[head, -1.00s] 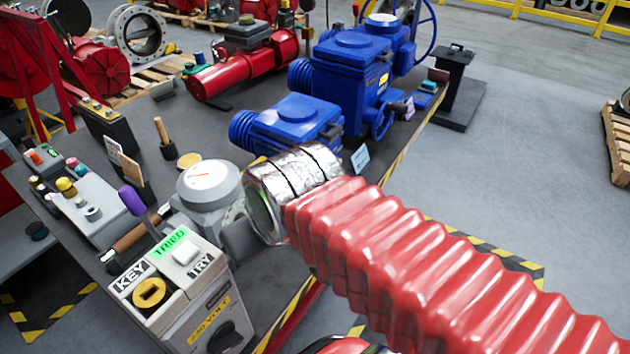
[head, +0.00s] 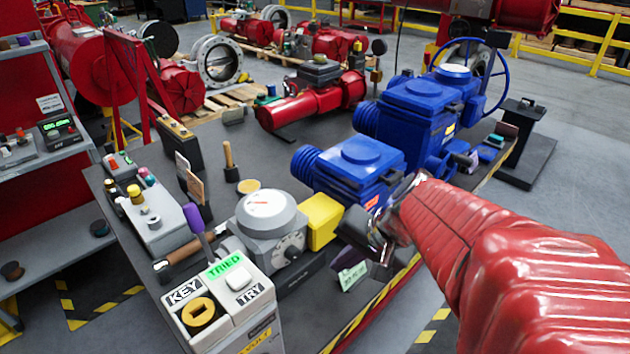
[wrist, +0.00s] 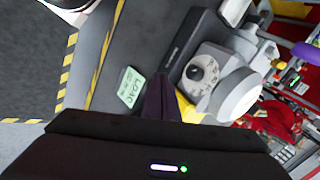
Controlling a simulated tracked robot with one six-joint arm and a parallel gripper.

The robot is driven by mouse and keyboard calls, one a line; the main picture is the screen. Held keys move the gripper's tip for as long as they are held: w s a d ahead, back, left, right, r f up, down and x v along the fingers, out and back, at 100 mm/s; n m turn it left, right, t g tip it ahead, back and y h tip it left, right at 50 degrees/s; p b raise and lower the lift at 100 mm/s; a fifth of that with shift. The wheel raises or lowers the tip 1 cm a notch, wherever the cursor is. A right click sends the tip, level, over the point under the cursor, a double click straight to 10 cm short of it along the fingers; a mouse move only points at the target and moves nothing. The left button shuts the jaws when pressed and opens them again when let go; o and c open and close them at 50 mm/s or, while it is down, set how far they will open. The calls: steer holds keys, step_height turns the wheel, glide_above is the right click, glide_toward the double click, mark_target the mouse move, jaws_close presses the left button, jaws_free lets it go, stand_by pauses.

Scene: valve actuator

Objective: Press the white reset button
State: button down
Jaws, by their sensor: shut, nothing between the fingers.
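The white button cannot be made out in the wrist view.
A round grey gauge (head: 268,214) with a yellow block (head: 323,220) stands between the box and my gripper. A purple-knobbed lever (head: 194,218) rises behind the box. The green card (head: 352,276) and blue actuators (head: 358,172) are near my gripper. A grey button box (head: 155,215) lies left.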

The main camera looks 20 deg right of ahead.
steer(key=d+f+m+t, duration=0.2)
steer(key=d+m, duration=0.4)
steer(key=d, duration=0.4)
steer(key=s+d+f+m+t+h, duration=0.1)
steer(key=d+f+m, duration=0.3)
steer(key=d, duration=0.6)
steer(key=shift+m+t, duration=0.4)
steer(key=shift+m, duration=0.6)
steer(key=w+a, duration=0.3)
steer(key=w, duration=0.5)
steer(key=shift+w, duration=0.15)
steer(key=shift+w, duration=0.15)
stand_by(0.3)
steer(key=shift+w+a+r, duration=0.1)
steer(key=shift+w, duration=0.2)
